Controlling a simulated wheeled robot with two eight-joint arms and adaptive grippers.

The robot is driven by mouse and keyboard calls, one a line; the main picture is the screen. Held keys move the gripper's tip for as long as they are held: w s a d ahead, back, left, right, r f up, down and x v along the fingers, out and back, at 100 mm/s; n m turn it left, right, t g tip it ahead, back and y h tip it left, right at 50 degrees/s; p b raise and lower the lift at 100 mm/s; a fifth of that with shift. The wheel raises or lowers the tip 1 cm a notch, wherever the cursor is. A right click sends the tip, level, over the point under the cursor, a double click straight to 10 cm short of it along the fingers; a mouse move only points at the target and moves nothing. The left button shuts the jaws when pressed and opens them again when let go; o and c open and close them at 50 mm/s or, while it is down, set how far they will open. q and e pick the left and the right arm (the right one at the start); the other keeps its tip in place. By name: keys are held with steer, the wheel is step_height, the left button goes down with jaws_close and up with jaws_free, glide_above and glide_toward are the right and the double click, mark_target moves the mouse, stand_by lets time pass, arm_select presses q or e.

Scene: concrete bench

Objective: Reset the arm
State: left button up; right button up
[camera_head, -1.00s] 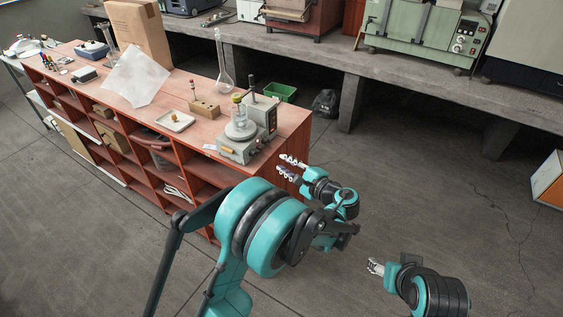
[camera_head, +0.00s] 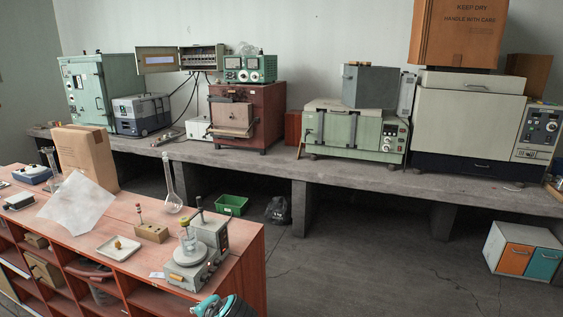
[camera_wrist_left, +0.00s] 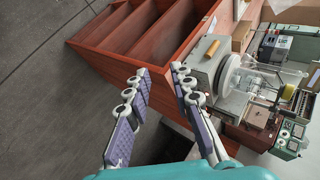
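My left gripper (camera_wrist_left: 160,75) shows in the left wrist view with its two purple-padded fingers spread apart and nothing between them. Beyond it are the end of the red wooden shelf unit and a hotplate stirrer with glassware. In the head view only a teal part of my own arm (camera_head: 222,307) shows at the bottom edge, below the corner of the red shelf unit (camera_head: 240,268). The left fingers are not visible there. My right arm and gripper are in neither view now.
The grey stirrer (camera_head: 196,262) stands near the shelf unit's right end, beside a long-necked flask (camera_head: 173,190) and a white tray (camera_head: 119,248). A concrete bench (camera_head: 330,174) with ovens runs along the wall. A green bin (camera_head: 231,205) sits below.

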arm_select(q)
steer(key=s+d+f+n+h, duration=0.1)
steer(key=s+n+h, duration=0.2)
steer(key=s, duration=0.5)
steer(key=s+d+n+h, duration=0.1)
steer(key=s+n+h, duration=0.2)
steer(key=s, duration=0.5)
steer(key=shift+s+d+f+n, duration=0.3)
steer(key=shift+d+f+n, duration=0.1)
steer(key=shift+n, duration=0.5)
